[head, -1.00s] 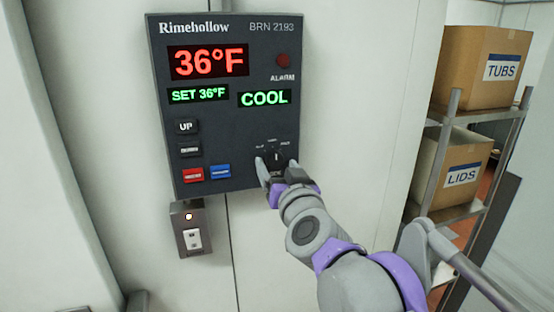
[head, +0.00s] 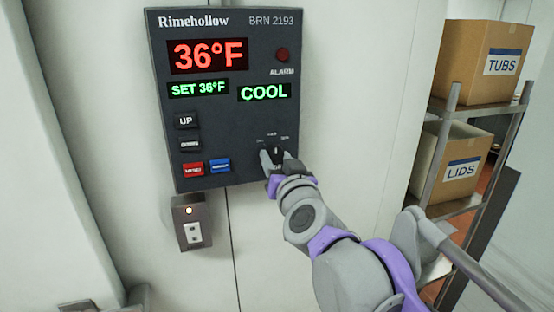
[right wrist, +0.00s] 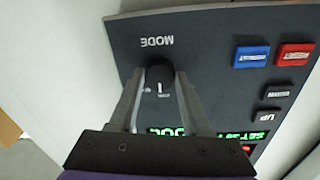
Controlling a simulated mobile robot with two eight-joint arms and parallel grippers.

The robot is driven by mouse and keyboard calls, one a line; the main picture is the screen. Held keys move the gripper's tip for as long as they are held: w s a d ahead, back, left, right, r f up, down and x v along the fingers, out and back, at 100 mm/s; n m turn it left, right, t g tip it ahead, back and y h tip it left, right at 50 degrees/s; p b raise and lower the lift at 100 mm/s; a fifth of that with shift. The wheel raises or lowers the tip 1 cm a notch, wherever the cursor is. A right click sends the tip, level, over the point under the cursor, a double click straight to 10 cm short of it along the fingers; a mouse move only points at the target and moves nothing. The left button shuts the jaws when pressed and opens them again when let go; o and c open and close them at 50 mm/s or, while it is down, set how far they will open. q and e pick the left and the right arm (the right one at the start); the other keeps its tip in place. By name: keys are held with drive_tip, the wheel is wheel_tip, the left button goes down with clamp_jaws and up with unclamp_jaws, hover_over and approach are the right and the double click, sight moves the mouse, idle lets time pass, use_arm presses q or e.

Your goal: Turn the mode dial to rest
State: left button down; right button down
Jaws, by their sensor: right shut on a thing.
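The mode dial (head: 277,150) is a small black knob at the lower right of the dark control panel (head: 225,125). In the right wrist view the dial (right wrist: 157,77) sits between my fingers, its white mark facing the COOL readout side, with the word MODE beyond it. My right gripper (head: 275,158) is shut on the dial; it also shows in the right wrist view (right wrist: 159,82). The fingers partly hide the dial in the head view, and its small position labels are too blurred to read. The mode display (head: 264,93) reads COOL. My left gripper is not in view.
Red (head: 193,169) and blue (head: 220,166) buttons and the UP button (head: 186,121) are left of the dial. A small grey switch box (head: 191,223) hangs below the panel. A metal shelf (head: 440,150) with cardboard boxes (head: 484,62) stands at the right.

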drive_tip(key=shift+m, duration=0.9)
drive_tip(key=shift+m+b, duration=0.45)
drive_tip(key=shift+m, duration=0.75)
drive_tip(key=shift+r+m, duration=0.1)
drive_tip(key=shift+m, duration=1)
drive_tip(key=shift+m+g, duration=0.3)
drive_tip(key=shift+m, duration=0.8)
drive_tip(key=shift+c, duration=1.8)
unclamp_jaws()
